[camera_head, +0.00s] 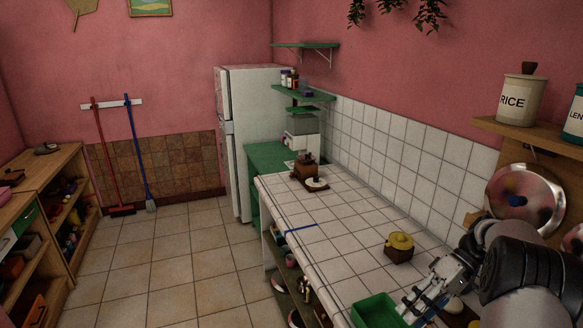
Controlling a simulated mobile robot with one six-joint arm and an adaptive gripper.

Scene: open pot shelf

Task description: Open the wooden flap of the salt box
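My gripper (420,307) is low at the right, over the near end of the white tiled counter (345,235), beside the green tray. Its two fingers look parted, and I see nothing between them. I cannot make out a salt box with a wooden flap for certain. A small brown box with a yellow top (398,246) stands on the counter, beyond my gripper and apart from it. A brown wooden piece (471,219) shows at the wall, partly hidden by my arm. What lies behind my arm is hidden.
A green tray (375,311) lies at the counter's near edge. A wooden grinder-like box (304,168) stands at the far end. A round metal lid (526,198) hangs on the right, below a shelf with a RICE canister (517,99). The counter's middle is mostly clear.

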